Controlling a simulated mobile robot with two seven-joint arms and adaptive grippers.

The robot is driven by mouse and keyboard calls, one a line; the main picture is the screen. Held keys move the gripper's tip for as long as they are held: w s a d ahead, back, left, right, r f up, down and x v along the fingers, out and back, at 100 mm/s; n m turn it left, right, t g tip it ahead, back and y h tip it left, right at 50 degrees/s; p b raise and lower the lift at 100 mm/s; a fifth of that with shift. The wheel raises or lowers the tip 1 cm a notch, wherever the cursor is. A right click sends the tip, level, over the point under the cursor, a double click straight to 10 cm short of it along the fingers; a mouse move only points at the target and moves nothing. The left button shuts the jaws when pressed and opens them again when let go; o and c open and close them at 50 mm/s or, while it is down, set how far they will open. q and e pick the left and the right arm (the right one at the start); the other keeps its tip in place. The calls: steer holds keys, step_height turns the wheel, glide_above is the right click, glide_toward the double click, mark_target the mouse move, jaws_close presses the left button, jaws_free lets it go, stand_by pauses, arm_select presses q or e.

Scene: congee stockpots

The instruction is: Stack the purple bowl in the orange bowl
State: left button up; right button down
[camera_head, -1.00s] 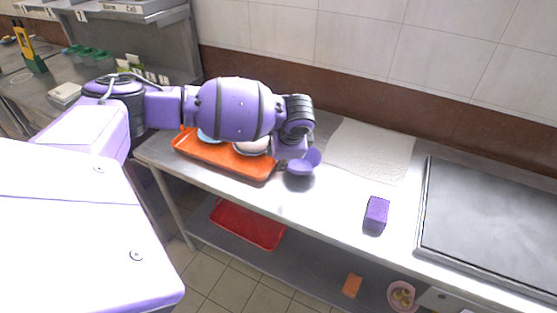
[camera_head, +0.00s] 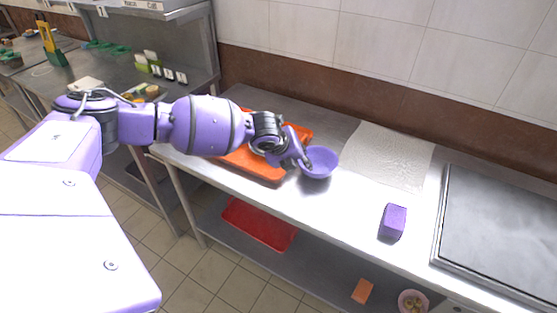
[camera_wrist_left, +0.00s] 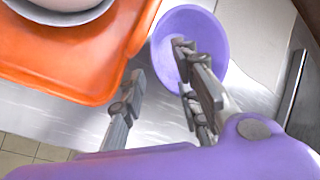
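The purple bowl (camera_head: 322,162) stands on the steel counter, just right of the orange tray (camera_head: 262,170). My left gripper (camera_head: 305,162) is at the bowl's left side. In the left wrist view, the gripper (camera_wrist_left: 158,62) has its fingers apart, one inside the purple bowl (camera_wrist_left: 213,38) and one outside, with the near rim between them. I cannot tell whether either finger touches the rim. A pale bowl (camera_wrist_left: 65,12) sits in the orange tray (camera_wrist_left: 95,88). No orange bowl can be made out; my arm hides much of the tray in the head view. My right gripper is not in view.
A purple block (camera_head: 393,221) and a white cloth (camera_head: 382,155) lie on the counter to the right. A dark metal panel (camera_head: 500,230) is at the far right. A red tray (camera_head: 258,224) is on the lower shelf.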

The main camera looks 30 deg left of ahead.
mark_target(301, 165)
arm_select(q)
steer(key=x, duration=0.4)
steer(key=shift+w+a, duration=0.1)
steer(key=shift+w, duration=0.25)
steer(key=shift+r, duration=0.1)
steer(key=shift+c, duration=0.3)
jaws_close()
